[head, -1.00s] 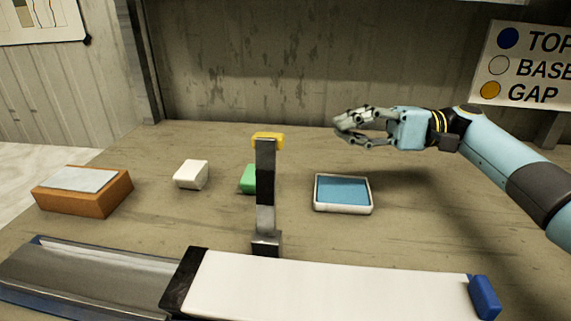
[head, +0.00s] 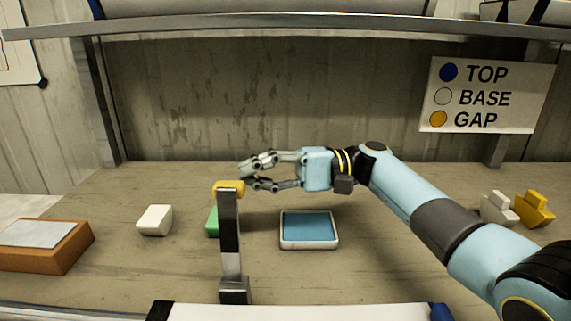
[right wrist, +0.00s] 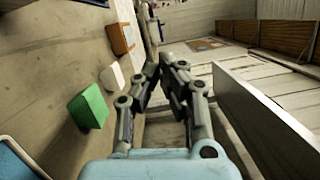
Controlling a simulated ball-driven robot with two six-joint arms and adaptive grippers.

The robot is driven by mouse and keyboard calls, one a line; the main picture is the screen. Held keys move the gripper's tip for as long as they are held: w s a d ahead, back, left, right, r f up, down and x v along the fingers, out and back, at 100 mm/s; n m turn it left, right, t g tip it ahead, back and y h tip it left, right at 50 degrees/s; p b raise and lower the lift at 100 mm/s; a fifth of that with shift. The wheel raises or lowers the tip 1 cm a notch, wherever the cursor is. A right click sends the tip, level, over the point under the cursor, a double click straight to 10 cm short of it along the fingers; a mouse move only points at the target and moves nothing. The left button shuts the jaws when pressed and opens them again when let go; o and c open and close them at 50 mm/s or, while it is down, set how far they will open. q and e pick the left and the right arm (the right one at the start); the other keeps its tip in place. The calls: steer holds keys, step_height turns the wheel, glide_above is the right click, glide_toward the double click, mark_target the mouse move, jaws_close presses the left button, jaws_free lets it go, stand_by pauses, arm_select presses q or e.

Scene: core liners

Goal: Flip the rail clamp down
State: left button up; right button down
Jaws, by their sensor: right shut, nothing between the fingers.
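The rail clamp (head: 230,245) stands upright at the near edge of the bench, a dark and silver bar with a yellow tip (head: 228,188). A white core liner (head: 300,312) with a dark end and a blue end cap (head: 441,312) lies at the bottom of the head view. My right gripper (head: 245,175) is shut and empty, just above the clamp's yellow tip in the picture; I cannot tell whether it touches it. The right wrist view shows its fingers (right wrist: 158,68) together with nothing between them. My left gripper is not in view.
A green block (head: 212,222) is partly hidden behind the clamp. A white block (head: 154,220), an orange-brown box (head: 60,258) and a blue-topped tray (head: 309,243) stand on the bench. Yellow and white pieces (head: 534,210) lie at right. A shelf (head: 300,27) runs overhead.

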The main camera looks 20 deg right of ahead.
steer(key=s, duration=0.1)
steer(key=s+a+p, duration=0.2)
steer(key=shift+s+a+r, duration=0.1)
steer(key=shift+s+r, duration=0.2)
steer(key=shift+r, duration=0.05)
